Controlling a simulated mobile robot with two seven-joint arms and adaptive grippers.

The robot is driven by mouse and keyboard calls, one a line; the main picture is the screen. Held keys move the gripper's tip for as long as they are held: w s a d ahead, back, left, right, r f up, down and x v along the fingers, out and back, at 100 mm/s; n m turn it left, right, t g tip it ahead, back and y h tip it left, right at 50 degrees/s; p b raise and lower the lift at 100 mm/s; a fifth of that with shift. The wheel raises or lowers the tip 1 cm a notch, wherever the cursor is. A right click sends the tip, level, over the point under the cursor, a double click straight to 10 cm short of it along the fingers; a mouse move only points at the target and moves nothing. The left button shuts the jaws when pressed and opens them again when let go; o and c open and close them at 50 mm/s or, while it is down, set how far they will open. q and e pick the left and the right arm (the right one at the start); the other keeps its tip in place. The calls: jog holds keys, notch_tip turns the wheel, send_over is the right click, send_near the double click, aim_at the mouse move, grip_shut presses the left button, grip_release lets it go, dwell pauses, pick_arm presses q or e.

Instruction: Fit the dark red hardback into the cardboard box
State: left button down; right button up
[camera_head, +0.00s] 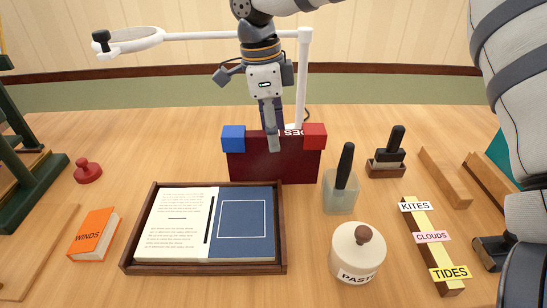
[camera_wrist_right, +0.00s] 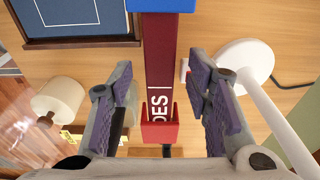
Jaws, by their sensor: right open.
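The dark red hardback (camera_head: 275,167) stands upright on the table, spine up, with a blue block (camera_head: 233,138) and a red block (camera_head: 314,136) at its upper corners. White letters show on its spine. My right gripper (camera_head: 271,138) is above it, pointing down, one finger in front of its cover. In the right wrist view, the open fingers (camera_wrist_right: 163,95) are on either side of the hardback (camera_wrist_right: 161,65), with a gap on each side. I see no cardboard box in either view. My left gripper is not in view.
A wooden tray (camera_head: 130,262) with pages lies in front. A glue bottle (camera_head: 341,195), paste jar (camera_head: 357,262) and dark stamp (camera_head: 387,160) stand to the right, beside a labelled strip (camera_head: 428,222). An orange book (camera_head: 94,234) lies left. A white lamp (camera_head: 304,70) stands behind.

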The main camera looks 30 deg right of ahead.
jog(key=shift+d+f, duration=0.1)
jog(key=shift+f, duration=0.65)
grip_shut()
jog(key=shift+r, duration=0.1)
